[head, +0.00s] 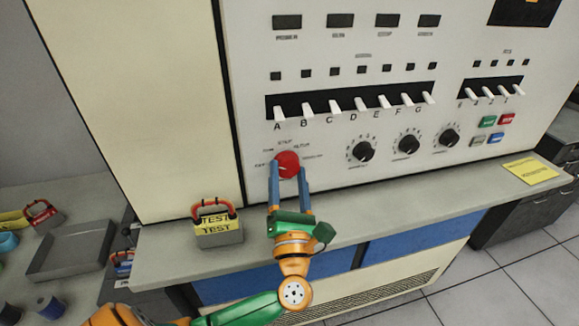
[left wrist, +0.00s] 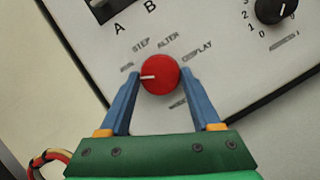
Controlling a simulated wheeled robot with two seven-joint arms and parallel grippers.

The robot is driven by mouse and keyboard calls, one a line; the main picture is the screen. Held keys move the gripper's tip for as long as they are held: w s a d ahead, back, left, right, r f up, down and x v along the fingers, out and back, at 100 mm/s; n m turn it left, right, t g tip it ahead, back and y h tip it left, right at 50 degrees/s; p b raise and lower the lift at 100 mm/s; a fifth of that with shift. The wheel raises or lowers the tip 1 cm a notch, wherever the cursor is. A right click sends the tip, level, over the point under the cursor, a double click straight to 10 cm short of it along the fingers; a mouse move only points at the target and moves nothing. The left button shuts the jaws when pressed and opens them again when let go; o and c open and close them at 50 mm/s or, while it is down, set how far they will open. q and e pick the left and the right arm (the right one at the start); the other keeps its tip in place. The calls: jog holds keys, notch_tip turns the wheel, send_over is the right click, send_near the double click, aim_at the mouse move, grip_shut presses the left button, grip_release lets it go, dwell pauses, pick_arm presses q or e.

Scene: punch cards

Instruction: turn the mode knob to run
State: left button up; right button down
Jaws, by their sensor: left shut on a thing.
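The mode knob (head: 287,164) is a round red knob low on the left of the cream console panel. It also shows in the left wrist view (left wrist: 160,74). Its white pointer line points left in the wrist view, close to the small, hard-to-read leftmost label. The labels STEP (left wrist: 141,45), ALTER (left wrist: 168,41) and DISPLAY (left wrist: 198,50) arc over its top. My left gripper (head: 289,168) is shut on the knob, with one blue finger on each side of it. My right gripper is not in view.
Lettered white switches (head: 352,104) run above the knob. Several black dials (head: 362,151) sit to its right. A padlock-like TEST block (head: 217,226) stands on the grey ledge (head: 390,204) left of my gripper. A yellow note (head: 531,170) lies at the ledge's right end.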

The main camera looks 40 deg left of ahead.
pick_arm(q)
jog(key=m+p, duration=0.1)
jog(key=m+h+p, duration=0.1)
jog(key=m+p, duration=0.1)
jog(key=shift+r+t+h, duration=0.2)
jog(key=shift+t+h, duration=0.1)
jog(key=shift+s+a+f+m+h+p, duration=0.1)
jog(key=shift+m+h+p, duration=0.3)
jog(key=shift+m, duration=0.5)
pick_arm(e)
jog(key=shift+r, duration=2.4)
pick_arm(q)
jog(key=o, duration=1.3)
jog(key=shift+o, duration=0.2)
jog(key=shift+f, duration=0.1)
jog(key=b+v, duration=0.3)
jog(key=v, duration=0.4)
jog(key=shift+f, duration=0.15)
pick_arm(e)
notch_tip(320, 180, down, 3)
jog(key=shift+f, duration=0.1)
